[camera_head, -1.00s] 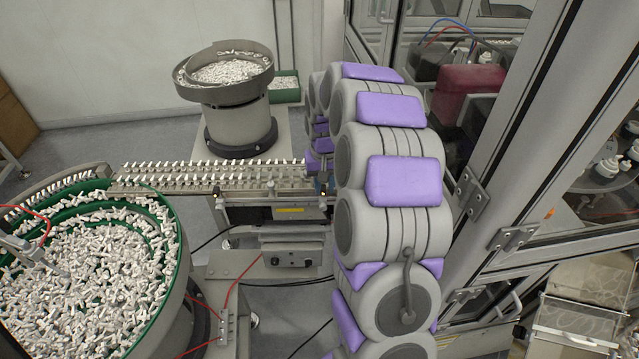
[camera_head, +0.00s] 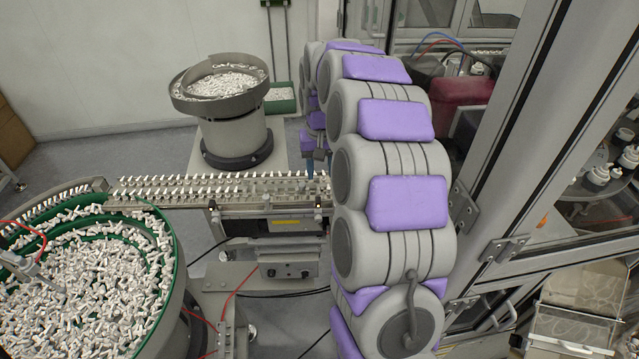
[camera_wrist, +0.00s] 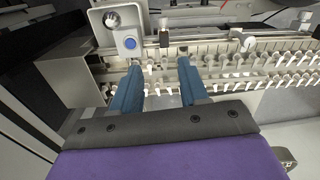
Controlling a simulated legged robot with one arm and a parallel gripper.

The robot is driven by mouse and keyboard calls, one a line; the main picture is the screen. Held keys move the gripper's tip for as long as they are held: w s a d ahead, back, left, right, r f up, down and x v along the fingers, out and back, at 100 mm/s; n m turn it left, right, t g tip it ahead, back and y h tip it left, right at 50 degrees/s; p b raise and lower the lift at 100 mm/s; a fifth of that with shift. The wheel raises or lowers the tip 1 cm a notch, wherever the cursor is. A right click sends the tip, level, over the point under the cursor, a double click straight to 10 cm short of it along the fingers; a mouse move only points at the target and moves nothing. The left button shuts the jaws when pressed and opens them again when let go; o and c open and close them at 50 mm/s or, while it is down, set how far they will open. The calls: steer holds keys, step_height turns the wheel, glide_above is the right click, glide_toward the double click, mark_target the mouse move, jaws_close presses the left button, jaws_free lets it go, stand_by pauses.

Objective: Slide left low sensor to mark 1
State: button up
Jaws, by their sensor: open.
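In the head view, a small dark sensor (camera_head: 214,206) with an orange light sits low on the near side of the feed track, toward the left. A similar small sensor (camera_head: 318,211) sits near the right end. I cannot tell any mark by number. My gripper (camera_head: 313,152) is above the right end of the track, partly hidden by my arm. In the wrist view, my gripper's (camera_wrist: 159,66) blue fingers are apart with nothing held between them. A small upright cylinder (camera_wrist: 163,28) on the rail stands beyond the fingertips, and a grey block with a blue button (camera_wrist: 125,32) is left of it.
The feed track (camera_head: 160,192) carries rows of white parts. A large green-rimmed bowl (camera_head: 172,270) of white parts is at lower left, and a grey bowl feeder (camera_head: 238,135) stands behind the track. A control box (camera_head: 287,270) sits below the track. A framed glass enclosure (camera_head: 500,190) borders my arm on the right.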

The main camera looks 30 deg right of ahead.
step_height(320, 180, up, 7)
steer(key=shift+d+r+p, duration=0.15)
steer(key=shift+r+p, duration=0.05)
steer(key=shift+p, duration=0.1)
stand_by(0.5)
